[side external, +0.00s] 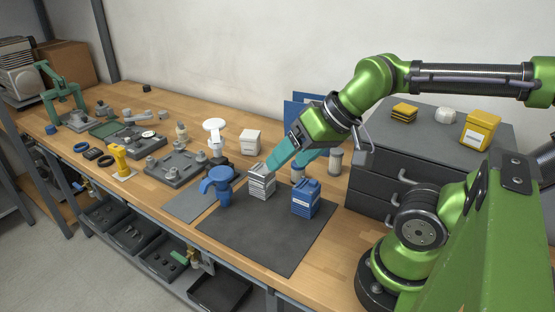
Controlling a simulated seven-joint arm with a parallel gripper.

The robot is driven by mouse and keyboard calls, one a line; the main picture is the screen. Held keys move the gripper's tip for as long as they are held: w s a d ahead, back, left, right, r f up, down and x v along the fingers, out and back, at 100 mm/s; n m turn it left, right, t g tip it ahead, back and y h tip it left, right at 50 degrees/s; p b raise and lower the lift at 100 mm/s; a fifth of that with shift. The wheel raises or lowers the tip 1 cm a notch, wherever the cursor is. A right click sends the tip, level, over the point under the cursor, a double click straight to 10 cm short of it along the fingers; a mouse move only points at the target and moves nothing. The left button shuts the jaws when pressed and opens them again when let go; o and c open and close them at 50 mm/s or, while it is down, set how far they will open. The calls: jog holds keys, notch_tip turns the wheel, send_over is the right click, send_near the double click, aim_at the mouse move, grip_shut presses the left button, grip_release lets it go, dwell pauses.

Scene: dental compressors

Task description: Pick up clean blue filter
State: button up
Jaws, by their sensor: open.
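The blue filter (305,199), a boxy blue block with a pale label, stands upright on the dark mat (262,238). A grey-white striped filter block (261,182) stands to its left on the same mat. My gripper (284,168) has teal fingers and is open, pointing down and left. Its fingertips are above and behind the two blocks, near the top of the striped one. I cannot tell whether a fingertip touches the striped block. Nothing is visibly held.
A blue round-bodied fixture (218,185) stands left of the striped block. A grey drawer cabinet (375,155) with a yellow container (479,131) on top is at the right. Pale cylinders (335,161) stand behind my gripper. The mat's front is clear.

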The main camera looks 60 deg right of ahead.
jog(key=shift+d, duration=0.1)
jog(key=n+g+h, duration=0.2)
jog(key=n+g, duration=0.1)
jog(key=g, duration=0.3)
send_over(297, 168)
jog(key=s+d, duration=0.2)
notch_tip(297, 168, down, 7)
jog(key=shift+t, duration=0.3)
jog(key=w+f, duration=0.1)
jog(key=f, duration=0.4)
jog(key=w+f, duration=0.1)
jog(key=f, duration=0.4)
jog(key=w+f, duration=0.1)
jog(key=f, duration=0.4)
jog(key=shift+f, duration=0.4)
jog(key=c, duration=1.1)
